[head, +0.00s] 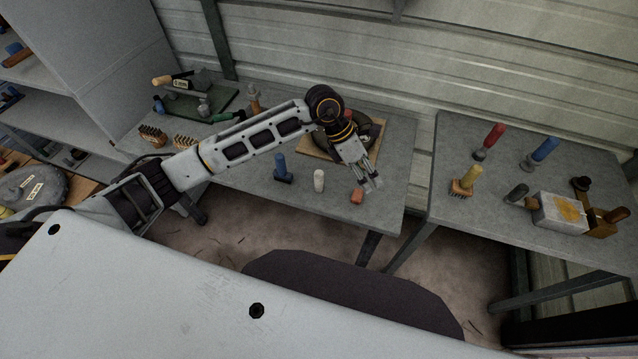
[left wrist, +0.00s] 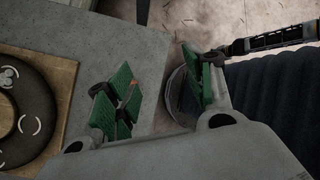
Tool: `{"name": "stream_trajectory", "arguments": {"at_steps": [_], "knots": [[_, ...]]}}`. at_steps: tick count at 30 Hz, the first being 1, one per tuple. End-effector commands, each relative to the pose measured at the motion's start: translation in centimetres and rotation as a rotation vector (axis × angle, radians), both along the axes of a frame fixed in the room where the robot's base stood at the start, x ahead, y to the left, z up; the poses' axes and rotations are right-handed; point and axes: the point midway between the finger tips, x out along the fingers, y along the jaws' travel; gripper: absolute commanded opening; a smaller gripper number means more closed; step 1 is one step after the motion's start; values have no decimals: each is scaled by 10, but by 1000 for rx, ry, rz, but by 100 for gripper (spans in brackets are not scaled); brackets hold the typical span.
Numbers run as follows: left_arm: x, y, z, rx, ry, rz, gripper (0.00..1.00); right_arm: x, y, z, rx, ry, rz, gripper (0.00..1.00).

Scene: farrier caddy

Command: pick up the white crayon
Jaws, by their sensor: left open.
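The white crayon (head: 319,180) appears as a short pale cylinder standing upright near the front edge of the middle table. My left gripper (head: 371,184) is to its right, over the table's right part, pointing down and apart from it. In the left wrist view my left gripper (left wrist: 160,92) shows its green-padded fingers spread wide with nothing held between them. I cannot make out the white crayon in that view. My right gripper is not in view.
An orange-red block (head: 357,196) lies close to my left gripper's fingertips. A blue-handled tool (head: 282,168) stands left of the crayon. A wooden board (head: 312,146) with a dark ring is behind. A second table (head: 450,213) at right holds several tools.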

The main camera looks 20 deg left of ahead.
Motion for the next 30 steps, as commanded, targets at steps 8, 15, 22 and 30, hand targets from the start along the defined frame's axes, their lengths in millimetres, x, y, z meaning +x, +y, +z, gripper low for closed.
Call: {"name": "stream_trajectory", "arguments": {"at_steps": [8,15,22,30], "knots": [[30,88,-17,369,-37,-2,53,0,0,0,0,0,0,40],[42,136,-15,554,-40,17,53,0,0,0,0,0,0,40],[44,142,-14,578,-39,20,53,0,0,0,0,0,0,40],[43,141,-16,575,-39,20,53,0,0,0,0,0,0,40]]}}
